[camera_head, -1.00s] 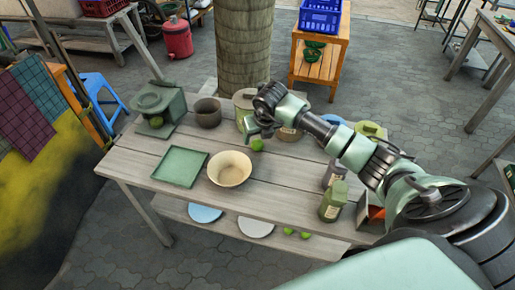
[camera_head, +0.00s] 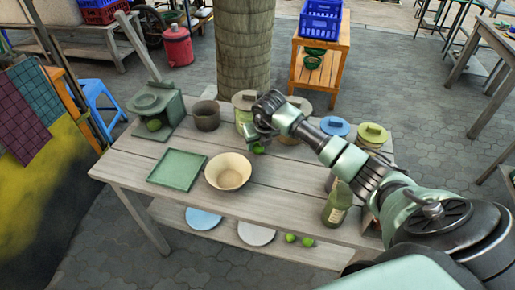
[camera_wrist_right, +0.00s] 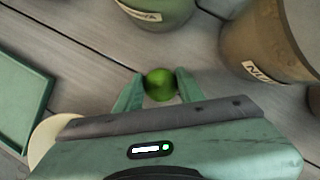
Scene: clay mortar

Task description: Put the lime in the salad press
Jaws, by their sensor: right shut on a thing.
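A green lime (camera_head: 258,148) is at the middle of the wooden table. My right gripper (camera_wrist_right: 160,88) is shut on it, with one finger on each side in the right wrist view; the head view shows the gripper (camera_head: 257,143) from above. I cannot tell whether the lime still touches the table. The dark green salad press (camera_head: 152,103) stands at the table's far left corner, with a long lever sticking up. My left gripper is out of view.
A green square tray (camera_head: 177,171) and a cream bowl (camera_head: 229,171) lie left of my gripper, with a dark pot (camera_head: 207,115) behind. Labelled jars (camera_wrist_right: 270,45) stand close beyond the gripper. A green bottle (camera_head: 337,205) stands near the front right. Plates and limes lie on the lower shelf.

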